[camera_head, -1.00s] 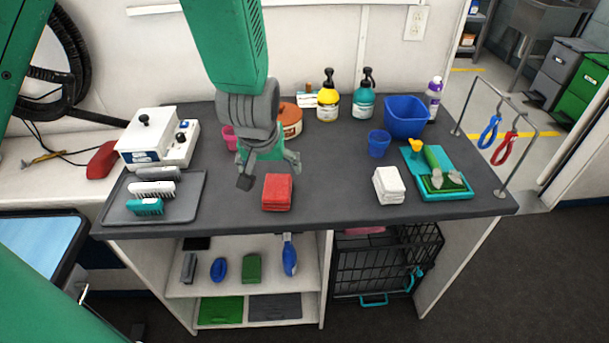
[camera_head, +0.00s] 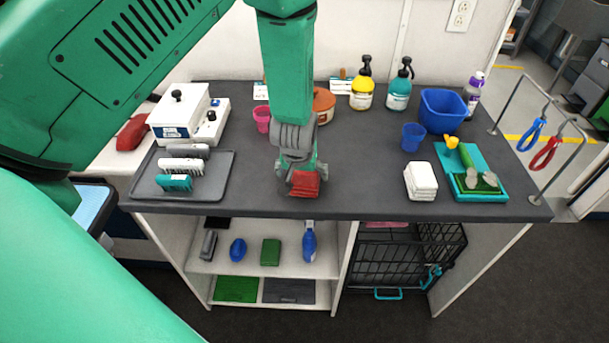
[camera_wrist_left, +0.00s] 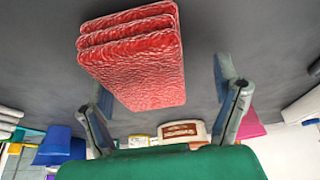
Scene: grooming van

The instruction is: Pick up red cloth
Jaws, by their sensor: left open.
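The red cloth (camera_head: 305,184) is a folded stack lying on the dark grey counter (camera_head: 350,190) near its front edge. It also shows large in the left wrist view (camera_wrist_left: 135,60), at the upper left of centre. My left gripper (camera_head: 299,178) is above and just behind the cloth, pointing down, and hides part of it in the head view. In the left wrist view its two fingers (camera_wrist_left: 165,100) are spread apart, with the near end of the cloth between or just ahead of them. I cannot tell whether they touch it. My right gripper is not in view.
A white folded cloth (camera_head: 420,181) and a teal tray (camera_head: 474,184) with tools lie to the right. A grey tray (camera_head: 222,175) with brushes lies to the left. The counter between the red and white cloths is clear.

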